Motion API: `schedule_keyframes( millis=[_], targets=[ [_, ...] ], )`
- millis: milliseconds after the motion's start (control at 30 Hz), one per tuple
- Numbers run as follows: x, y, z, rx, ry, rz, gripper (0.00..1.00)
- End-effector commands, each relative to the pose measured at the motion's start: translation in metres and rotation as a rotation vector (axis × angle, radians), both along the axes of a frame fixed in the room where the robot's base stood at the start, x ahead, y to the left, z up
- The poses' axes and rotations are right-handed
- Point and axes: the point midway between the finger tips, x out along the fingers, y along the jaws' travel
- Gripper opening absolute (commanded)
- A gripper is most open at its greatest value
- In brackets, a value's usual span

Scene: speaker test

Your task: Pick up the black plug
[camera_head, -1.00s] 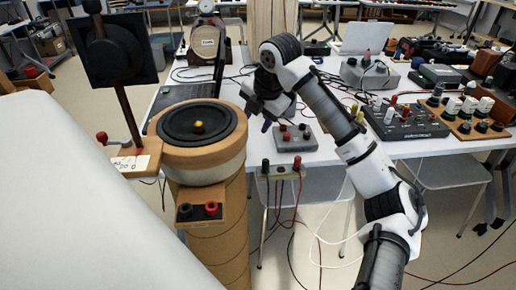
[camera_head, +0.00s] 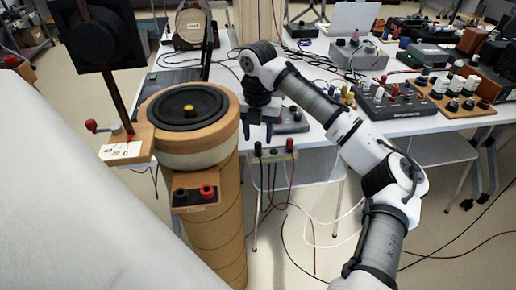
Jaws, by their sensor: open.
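A small black plug (camera_head: 258,149) stands upright at the left end of a light terminal strip (camera_head: 275,157) by the table's front edge. A red plug (camera_head: 290,146) stands at the strip's right end. My gripper (camera_head: 258,132) points down with its two fingers apart and nothing between them. It appears just above the black plug in the picture; whether the fingertips touch it I cannot tell. The gripper hides part of a grey box (camera_head: 293,121) behind it.
A speaker (camera_head: 190,107) on a tall cardboard tube stands close on the left, with a black and a red terminal on a wooden block (camera_head: 195,197). Cables hang below the strip. Devices crowd the table's right side.

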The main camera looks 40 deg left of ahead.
Motion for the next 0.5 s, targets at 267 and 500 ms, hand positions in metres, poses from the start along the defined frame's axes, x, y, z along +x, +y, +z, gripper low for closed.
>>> schedule_keyframes(
  millis=[267, 500],
  targets=[
    [0.005, 0.004, -0.039, -0.001, 0.0, -0.001, 0.43],
    [0.005, 0.004, -0.05, 0.001, 0.0, -0.001, 0.43]
  ],
)
